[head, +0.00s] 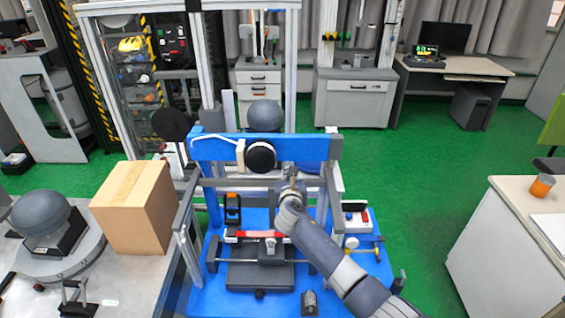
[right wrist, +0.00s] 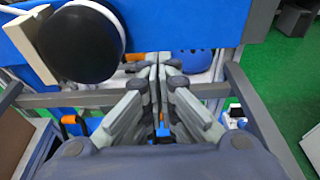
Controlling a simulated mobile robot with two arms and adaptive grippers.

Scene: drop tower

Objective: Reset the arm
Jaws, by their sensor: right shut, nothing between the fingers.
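My right arm comes in from the lower right of the head view and reaches up over the blue drop tower base (head: 213,290). My right gripper (head: 291,178) is beside the black round disc (head: 261,157), to its right, in front of the blue crossbeam (head: 310,147). In the right wrist view the fingers (right wrist: 158,65) are together with nothing between them. The black disc (right wrist: 82,42) is at upper left there, apart from the fingers. My left gripper is in neither view.
A grey dome (head: 265,115) shows behind the crossbeam. A red-handled clamp device (head: 262,234) sits below my right arm. A cardboard box (head: 135,205) and another grey dome (head: 40,212) are on the left table. A white counter with an orange cup (head: 542,186) is at right.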

